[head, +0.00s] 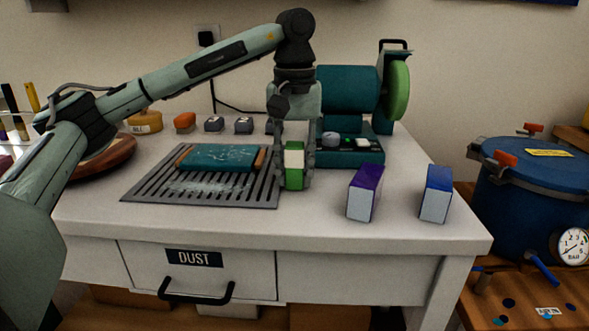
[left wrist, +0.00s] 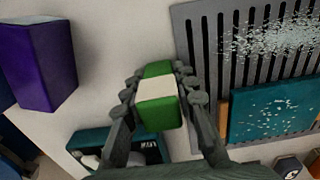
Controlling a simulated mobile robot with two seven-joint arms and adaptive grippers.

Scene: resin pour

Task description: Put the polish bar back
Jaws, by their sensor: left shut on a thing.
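A green polish bar with a white band (head: 294,157) is upright between the fingers of my left gripper (head: 295,178), which is shut on it. In the left wrist view the bar (left wrist: 157,112) sits between the two fingers. It is just right of the slotted grate, at the worktop; I cannot tell whether its base touches. A purple bar (head: 364,193) and a blue bar (head: 436,193) stand on the worktop to the right. The purple bar also shows in the left wrist view (left wrist: 42,65). My right gripper is not in view.
A slotted metal grate (head: 150,193) carries a teal board (head: 217,158) with pale dust. A teal buffing machine with a green wheel (head: 396,90) stands behind. A blue pressure pot (head: 517,205) is beyond the right edge. The worktop front (head: 250,222) is clear.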

